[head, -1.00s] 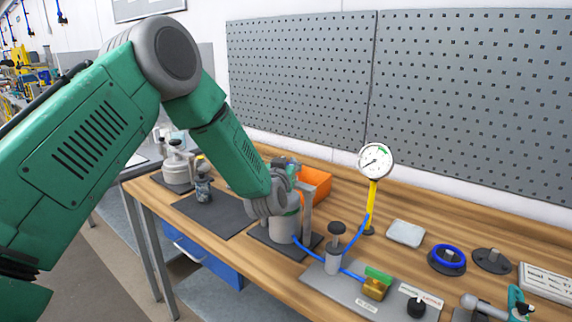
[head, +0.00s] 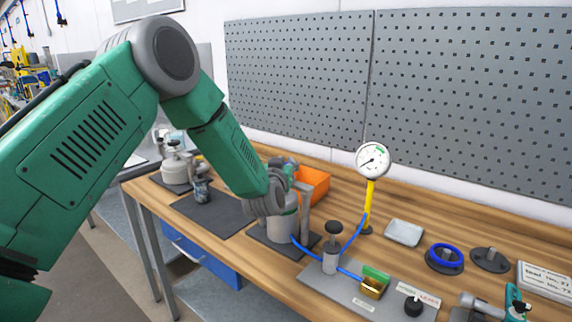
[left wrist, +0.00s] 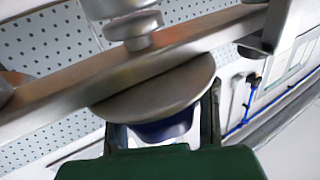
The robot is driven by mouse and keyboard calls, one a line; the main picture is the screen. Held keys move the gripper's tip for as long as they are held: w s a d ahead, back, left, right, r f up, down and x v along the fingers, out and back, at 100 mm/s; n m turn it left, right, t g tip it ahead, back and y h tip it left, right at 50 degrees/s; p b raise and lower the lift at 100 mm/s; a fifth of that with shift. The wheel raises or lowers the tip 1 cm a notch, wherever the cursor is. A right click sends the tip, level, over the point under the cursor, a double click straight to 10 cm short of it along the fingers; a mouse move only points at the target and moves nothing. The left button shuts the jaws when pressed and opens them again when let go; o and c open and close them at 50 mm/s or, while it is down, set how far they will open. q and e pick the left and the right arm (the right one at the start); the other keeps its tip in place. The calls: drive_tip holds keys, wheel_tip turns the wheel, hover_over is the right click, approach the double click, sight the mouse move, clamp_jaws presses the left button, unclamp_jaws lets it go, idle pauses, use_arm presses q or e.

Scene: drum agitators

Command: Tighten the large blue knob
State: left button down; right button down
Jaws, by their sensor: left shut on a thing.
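In the left wrist view a dark blue knob (left wrist: 165,128) sits under a round metal disc (left wrist: 160,85), partly hidden by the disc and by my green gripper body. My left gripper (left wrist: 160,118) is shut on this knob, with a finger on each side. In the head view my left gripper (head: 284,180) is at the top of the grey agitator vessel (head: 282,229), beside its upright metal post (head: 305,205). The knob is hidden there by my wrist.
An orange bin (head: 314,184) stands just behind the vessel. A gauge (head: 373,160) on a yellow stem and a valve plate with blue hoses (head: 345,297) stand to the right. A blue ring (head: 446,256) lies farther right. A grey pegboard (head: 460,100) closes the back.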

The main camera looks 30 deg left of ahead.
use_arm(q)
drive_tip(key=shift+s+f, duration=0.15)
drive_tip(key=shift+f, duration=0.25)
drive_tip(key=c, duration=1.2)
unclamp_jaws()
drive_tip(key=shift+s+r, duration=0.1)
drive_tip(key=shift+o, duration=0.9)
drive_tip(key=shift+s+d+r, duration=0.1)
drive_tip(key=shift+s+r, duration=0.2)
drive_tip(key=shift+r, duration=0.05)
drive_tip(key=shift+w, duration=0.2)
drive_tip(key=v, duration=1.2)
drive_tip(key=shift+d, duration=0.1)
